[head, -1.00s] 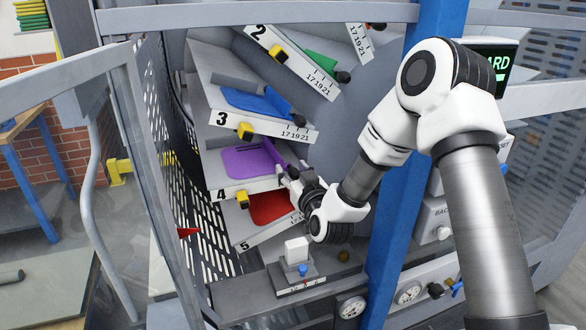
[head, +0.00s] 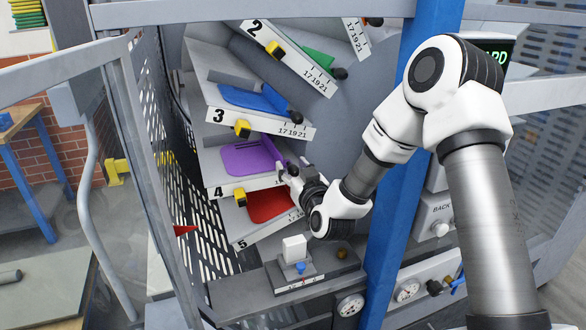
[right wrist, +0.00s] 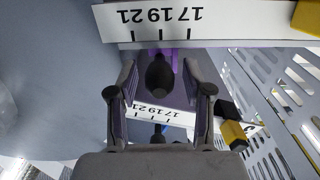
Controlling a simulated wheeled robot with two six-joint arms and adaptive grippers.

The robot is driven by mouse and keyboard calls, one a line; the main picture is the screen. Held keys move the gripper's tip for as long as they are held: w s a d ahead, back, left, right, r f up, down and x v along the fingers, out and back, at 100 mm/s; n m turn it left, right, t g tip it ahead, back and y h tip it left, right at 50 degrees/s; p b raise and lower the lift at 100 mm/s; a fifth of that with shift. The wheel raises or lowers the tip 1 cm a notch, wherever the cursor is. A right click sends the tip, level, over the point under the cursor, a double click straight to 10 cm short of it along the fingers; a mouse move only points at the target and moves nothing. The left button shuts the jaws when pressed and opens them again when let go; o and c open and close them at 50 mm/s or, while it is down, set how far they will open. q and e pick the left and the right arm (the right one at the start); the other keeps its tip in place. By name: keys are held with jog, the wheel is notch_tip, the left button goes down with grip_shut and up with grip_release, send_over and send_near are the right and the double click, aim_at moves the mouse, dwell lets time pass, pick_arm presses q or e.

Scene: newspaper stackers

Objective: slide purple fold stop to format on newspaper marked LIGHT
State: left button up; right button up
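The purple fold stop (head: 271,149) is a slim bar with a black knob at the purple plate (head: 243,160) of the pocket marked 4 (head: 217,191). In the right wrist view the knob (right wrist: 159,75) lies between the two fingers of my right gripper (right wrist: 160,92). Gaps show on both sides of the knob, so the fingers are open around it. In the head view my right gripper (head: 285,171) covers part of that pocket's scale. The scale (right wrist: 157,114) reads 17, 19, 21 in the wrist view. No newspaper marked LIGHT is seen. My left gripper is out of view.
Pockets with blue (head: 250,97) and green (head: 318,59) plates lie above, and one with a red plate (head: 268,205) below. A blue post (head: 388,220) stands close to my right arm. A perforated guard (head: 165,150) is at left. A green-lettered display (head: 497,56) is partly hidden.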

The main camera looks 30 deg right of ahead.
jog(key=v, duration=0.7)
jog(key=shift+s, duration=0.3)
jog(key=shift+w, duration=0.1)
